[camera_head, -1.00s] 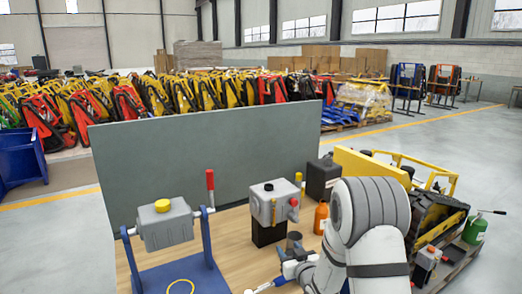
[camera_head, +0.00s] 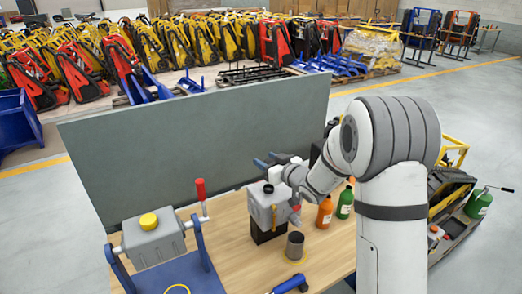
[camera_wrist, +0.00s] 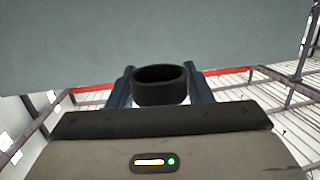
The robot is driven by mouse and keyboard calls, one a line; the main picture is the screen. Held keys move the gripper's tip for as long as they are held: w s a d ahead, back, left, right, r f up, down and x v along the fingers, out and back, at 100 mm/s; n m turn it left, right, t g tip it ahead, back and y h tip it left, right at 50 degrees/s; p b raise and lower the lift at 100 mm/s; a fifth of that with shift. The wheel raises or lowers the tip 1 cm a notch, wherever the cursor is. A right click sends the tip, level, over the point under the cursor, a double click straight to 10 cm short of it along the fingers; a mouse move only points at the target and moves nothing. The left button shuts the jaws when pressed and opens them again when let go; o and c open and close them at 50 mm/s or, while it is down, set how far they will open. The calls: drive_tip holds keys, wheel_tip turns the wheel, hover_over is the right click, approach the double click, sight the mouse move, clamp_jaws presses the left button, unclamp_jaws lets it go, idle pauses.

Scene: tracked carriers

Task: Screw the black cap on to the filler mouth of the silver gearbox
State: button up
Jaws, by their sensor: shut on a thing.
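The silver gearbox (camera_head: 262,210) stands on a black block on the wooden bench. A dark round filler mouth (camera_head: 268,188) shows on its top, and a red part sits on its right side. My gripper (camera_head: 268,160) is just above and behind the gearbox in the head view, with its blue fingers pointing up and left. In the wrist view the black cap (camera_wrist: 160,88) is between the two blue fingers of my gripper (camera_wrist: 160,90), its hollow side partly visible. The cap is hard to make out in the head view.
A grey panel (camera_head: 200,145) stands behind the bench. A grey tank with a yellow cap (camera_head: 148,221) hangs in a blue stand at left. A dark cup (camera_head: 295,245), an orange bottle (camera_head: 325,212) and a green bottle (camera_head: 345,204) stand right of the gearbox.

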drive_tip(key=shift+s+r, duration=0.1)
drive_tip(key=shift+s, duration=0.05)
drive_tip(key=shift+a, duration=0.2)
drive_tip(key=shift+s+f+b, duration=0.1)
drive_tip(key=shift+f+b, duration=0.1)
drive_tip(key=shift+b, duration=0.15)
drive_tip(key=b, duration=0.5)
hover_over(266, 183)
drive_tip(key=s, duration=0.3)
drive_tip(key=f, duration=0.5)
drive_tip(key=shift+w+f, duration=0.25)
drive_tip(key=shift+b, duration=0.55)
idle(0.6)
drive_tip(key=shift+f+b, duration=1.45)
